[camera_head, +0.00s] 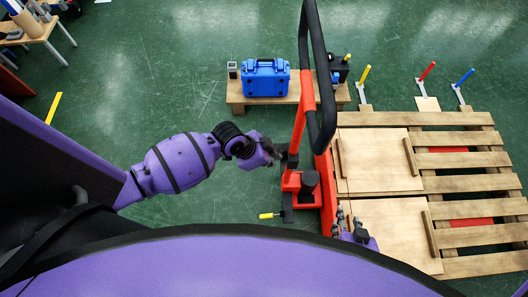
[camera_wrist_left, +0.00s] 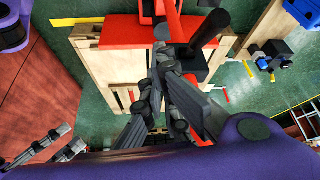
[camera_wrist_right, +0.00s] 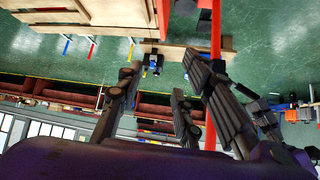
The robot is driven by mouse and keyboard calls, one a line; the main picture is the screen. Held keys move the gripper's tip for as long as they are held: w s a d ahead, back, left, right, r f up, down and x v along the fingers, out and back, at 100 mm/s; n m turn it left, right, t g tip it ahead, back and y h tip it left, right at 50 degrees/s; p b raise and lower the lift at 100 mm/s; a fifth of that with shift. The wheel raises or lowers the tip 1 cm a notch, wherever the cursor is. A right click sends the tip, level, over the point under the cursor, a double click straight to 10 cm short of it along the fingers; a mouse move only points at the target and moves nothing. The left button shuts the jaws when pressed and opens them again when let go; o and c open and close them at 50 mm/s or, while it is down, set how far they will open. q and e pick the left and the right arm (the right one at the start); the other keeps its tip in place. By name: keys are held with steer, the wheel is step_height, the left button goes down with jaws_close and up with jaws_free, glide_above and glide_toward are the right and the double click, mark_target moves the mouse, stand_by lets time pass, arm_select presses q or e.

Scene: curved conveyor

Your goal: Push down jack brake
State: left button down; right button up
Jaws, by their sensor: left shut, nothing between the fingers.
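The red jack (camera_head: 325,165) has a tall black looped handle (camera_head: 313,80) and a red base with a black upright part (camera_head: 309,180). My left gripper (camera_head: 277,152) is shut and empty, just left of the jack's column. In the left wrist view its fingers (camera_wrist_left: 163,62) overlap the red base (camera_wrist_left: 122,32); contact is unclear. My right gripper (camera_head: 347,215) is over the pallet's near-left area; its fingers (camera_wrist_right: 168,78) are spread and empty.
A wooden pallet (camera_head: 450,185) with flat boards lies right of the jack. A blue case (camera_head: 265,78) stands on a low wooden platform behind. Several colored-handled tools (camera_head: 427,72) stand beyond the pallet.

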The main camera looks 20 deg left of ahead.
arm_select(q)
steer(key=w+a+r+m, duration=0.1)
steer(key=a, duration=0.1)
steer(key=w+a+r+m+g+y, duration=0.1)
steer(key=w+a, duration=0.1)
steer(key=w+a+r+m+g+y, duration=0.1)
steer(key=w+a, duration=0.1)
steer(key=shift+a+r, duration=0.1)
steer(key=shift+r, duration=0.2)
steer(key=shift+f, duration=0.1)
